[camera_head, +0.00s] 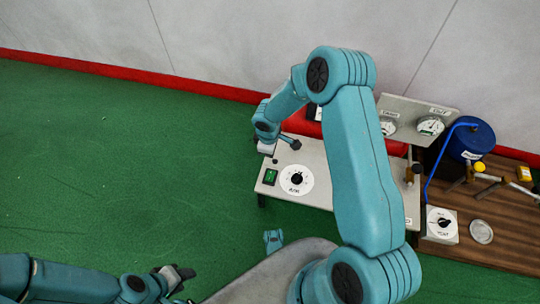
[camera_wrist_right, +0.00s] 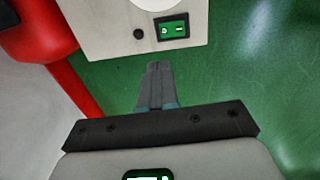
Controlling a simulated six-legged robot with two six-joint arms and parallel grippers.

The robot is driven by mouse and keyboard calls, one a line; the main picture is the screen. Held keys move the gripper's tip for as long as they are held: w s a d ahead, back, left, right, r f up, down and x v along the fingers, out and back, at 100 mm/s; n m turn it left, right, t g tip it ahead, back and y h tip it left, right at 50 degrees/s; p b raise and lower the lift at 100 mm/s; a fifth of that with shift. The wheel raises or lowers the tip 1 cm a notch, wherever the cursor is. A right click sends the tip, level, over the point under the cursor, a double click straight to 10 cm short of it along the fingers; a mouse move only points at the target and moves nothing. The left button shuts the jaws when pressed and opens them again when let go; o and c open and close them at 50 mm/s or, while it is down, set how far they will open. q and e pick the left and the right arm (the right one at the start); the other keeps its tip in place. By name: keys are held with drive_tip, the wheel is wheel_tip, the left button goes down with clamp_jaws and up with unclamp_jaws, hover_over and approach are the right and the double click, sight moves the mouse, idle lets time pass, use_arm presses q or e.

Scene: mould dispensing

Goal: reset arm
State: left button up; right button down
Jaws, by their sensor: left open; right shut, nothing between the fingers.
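My left gripper (camera_head: 176,276) is low in the head view, its dark fingers apart and empty, over the green floor. The switch also shows in the head view (camera_head: 270,177). I cannot tell the fingers' height above the floor.
A dial (camera_head: 296,180) is on the machine's top. Gauges (camera_head: 430,126) stand behind. To the right, a brown wooden table (camera_head: 476,244) holds a blue drum (camera_head: 468,142), hammer-like tools and a small dial box (camera_head: 441,226). Green floor at left is clear.

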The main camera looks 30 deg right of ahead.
drive_tip(key=shift+r, duration=0.55)
drive_tip(key=s+a+f+m+g+y, duration=0.2)
drive_tip(key=s+a+m+y, duration=0.45)
drive_tip(key=s+a, duration=1.3)
wheel_tip(320, 180, up, 29)
drive_tip(key=d+m+t+h+p, duration=0.1)
drive_tip(key=d+m+p, duration=0.1)
drive_tip(key=p, duration=2.7)
drive_tip(key=shift+s+m+t+h, duration=0.25)
drive_tip(key=shift+m+t+h, duration=0.15)
drive_tip(key=shift+m, duration=0.45)
